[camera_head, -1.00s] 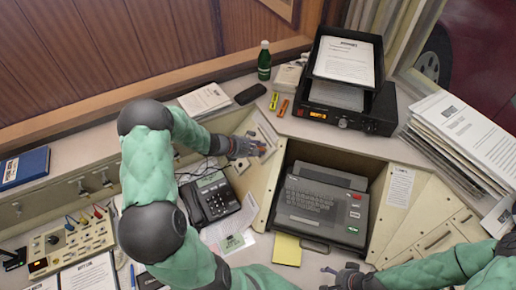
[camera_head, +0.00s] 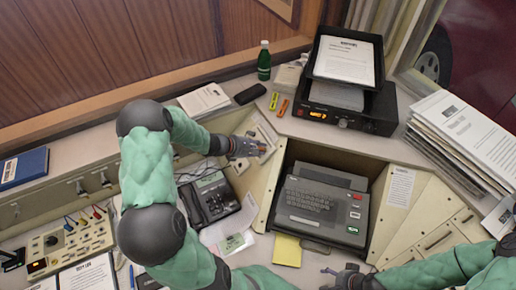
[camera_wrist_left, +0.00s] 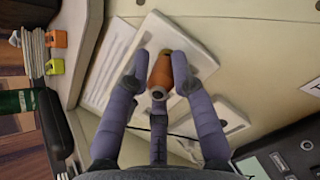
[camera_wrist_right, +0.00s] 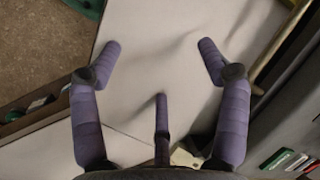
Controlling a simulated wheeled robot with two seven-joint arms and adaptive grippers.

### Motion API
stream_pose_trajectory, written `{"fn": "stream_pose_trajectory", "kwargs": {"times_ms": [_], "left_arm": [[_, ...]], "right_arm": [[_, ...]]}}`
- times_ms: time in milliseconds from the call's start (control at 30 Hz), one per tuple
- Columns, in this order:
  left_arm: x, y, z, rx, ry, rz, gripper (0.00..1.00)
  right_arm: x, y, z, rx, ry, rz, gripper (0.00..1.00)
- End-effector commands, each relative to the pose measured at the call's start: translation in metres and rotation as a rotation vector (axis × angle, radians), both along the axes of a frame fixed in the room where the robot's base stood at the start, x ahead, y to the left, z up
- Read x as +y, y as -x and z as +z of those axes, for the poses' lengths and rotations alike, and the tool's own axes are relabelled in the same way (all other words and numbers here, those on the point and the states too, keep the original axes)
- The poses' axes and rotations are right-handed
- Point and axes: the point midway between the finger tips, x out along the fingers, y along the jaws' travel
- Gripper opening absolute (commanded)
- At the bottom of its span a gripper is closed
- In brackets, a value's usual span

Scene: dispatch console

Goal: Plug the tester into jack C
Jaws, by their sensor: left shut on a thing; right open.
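My left gripper (camera_head: 262,148) is shut on a small orange tester (camera_wrist_left: 160,72), which shows between its fingertips in the left wrist view (camera_wrist_left: 162,66). The tester is held in front of a pale plate (camera_wrist_left: 205,92) on the cream panel. The gripper and tester cover part of the plate. I cannot make out jack C or any jack letters, nor whether the tester touches the plate. My right gripper (camera_wrist_right: 158,48) is open and empty over a pale surface; in the head view it is at the bottom edge, below the typewriter-like machine.
A desk phone (camera_head: 212,200) stands just below my left gripper. The keyboard machine (camera_head: 322,205) sits in a recess to the right. A black radio unit with a paper tray (camera_head: 345,110), a green bottle (camera_head: 264,62) and paper stacks (camera_head: 465,130) stand behind and to the right.

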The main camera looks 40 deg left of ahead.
Motion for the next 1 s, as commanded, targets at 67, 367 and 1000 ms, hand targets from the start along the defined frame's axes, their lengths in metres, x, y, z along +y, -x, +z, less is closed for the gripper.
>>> {"fn": "stream_pose_trajectory", "kwargs": {"times_ms": [67, 367, 1000], "left_arm": [[-0.0002, -0.0007, -0.001, 0.0, -0.001, -0.001, 0.0], [-0.0012, -0.0027, -0.0035, 0.0, -0.001, -0.001, 0.0], [-0.0021, -0.0043, -0.0053, 0.0, -0.001, -0.001, 0.0]], "right_arm": [[0.0, 0.0, -0.0017, 0.0, 0.0, 0.0, 0.76], [-0.0001, -0.0003, -0.0056, -0.001, 0.0, 0.0, 0.76], [0.0004, 0.0017, -0.0095, 0.004, -0.001, -0.001, 0.76]]}}
